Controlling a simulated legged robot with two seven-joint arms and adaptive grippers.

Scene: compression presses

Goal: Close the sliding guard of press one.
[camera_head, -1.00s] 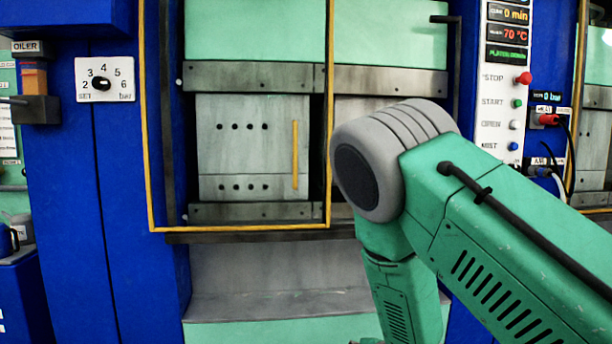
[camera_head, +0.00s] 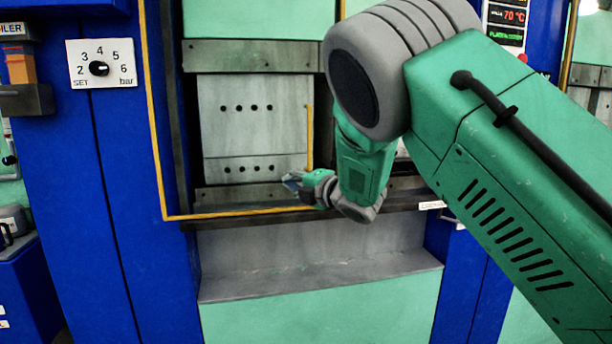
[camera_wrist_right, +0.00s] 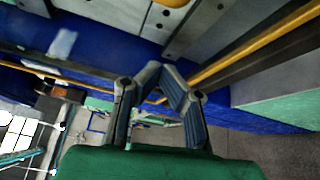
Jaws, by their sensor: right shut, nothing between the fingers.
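Press one's sliding guard (camera_head: 157,125) shows in the head view as a yellow-edged frame in front of the left part of the press opening. Its upright yellow handle bar (camera_head: 309,135) stands near the frame's right side. The frame's right edge is hidden behind my right arm. My right gripper (camera_head: 293,183) is at the lower edge of the guard, below and slightly left of the handle. I cannot tell whether it touches the guard. In the wrist view the right gripper's fingers (camera_wrist_right: 161,72) are together and empty, with a yellow rail (camera_wrist_right: 245,50) just beyond. My left gripper is out of view.
A pressure dial (camera_head: 101,63) is on the blue column at left. A grey ledge (camera_head: 320,278) lies below the opening. The control panel (camera_head: 507,28) at upper right is partly covered by my right arm. A dark sill (camera_head: 240,222) runs under the guard.

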